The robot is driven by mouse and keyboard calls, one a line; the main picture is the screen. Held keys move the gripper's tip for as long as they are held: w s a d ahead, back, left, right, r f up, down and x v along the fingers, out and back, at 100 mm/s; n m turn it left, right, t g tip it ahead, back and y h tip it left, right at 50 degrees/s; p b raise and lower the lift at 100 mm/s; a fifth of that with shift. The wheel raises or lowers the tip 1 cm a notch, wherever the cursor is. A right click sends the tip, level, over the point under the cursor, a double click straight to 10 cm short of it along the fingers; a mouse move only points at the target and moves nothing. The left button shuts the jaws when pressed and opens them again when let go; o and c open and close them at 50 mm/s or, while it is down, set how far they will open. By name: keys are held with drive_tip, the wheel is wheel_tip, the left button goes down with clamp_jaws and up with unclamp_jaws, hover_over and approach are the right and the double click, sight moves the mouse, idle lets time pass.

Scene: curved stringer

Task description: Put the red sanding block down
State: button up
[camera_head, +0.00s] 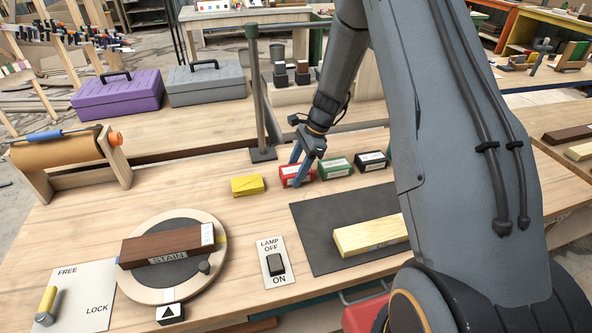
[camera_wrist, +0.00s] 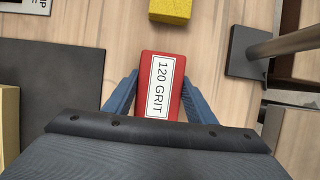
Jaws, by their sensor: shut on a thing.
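The red sanding block (camera_head: 288,182) is at the back of the workbench, between a yellow block and a green block. In the wrist view the red block (camera_wrist: 174,68) shows its white "120 GRIT" label and lies between my gripper's two blue fingers. My gripper (camera_head: 302,170) is shut on it from above, with the fingers along its two sides. The block looks at or very near the bench top; I cannot tell if its underside touches. Its near end is hidden by my gripper's body in the wrist view.
The yellow block (camera_head: 248,185) is left of the red one; the green block (camera_head: 336,167) and black block (camera_head: 371,161) are right. A lamp post base (camera_head: 263,154) stands behind. A dark mat (camera_head: 318,238), lamp switch (camera_head: 275,263) and turntable (camera_head: 216,251) with a brown stain board lie in front.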

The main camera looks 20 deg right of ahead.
drive_tip(key=shift+f, duration=0.45)
drive_tip(key=o, duration=1.1)
drive_tip(key=shift+s+f, duration=0.2)
drive_tip(key=shift+s, duration=0.05)
drive_tip(key=b+v, duration=0.3)
drive_tip(key=v, duration=0.5)
drive_tip(key=shift+a+r, duration=0.15)
drive_tip(key=shift+r, duration=0.35)
drive_tip(key=s+a+r+n+h, duration=0.1)
drive_tip(key=s+r+n+h, duration=0.1)
drive_tip(key=s+n, duration=0.7)
drive_tip(key=s+a+r+n+t+h, duration=0.1)
drive_tip(key=s+r+n+h, duration=0.1)
drive_tip(key=s+n, duration=0.7)
drive_tip(key=s+r, duration=0.1)
drive_tip(key=s, duration=0.5)
drive_tip(key=shift+s+a, duration=0.3)
drive_tip(key=shift+a, duration=0.05)
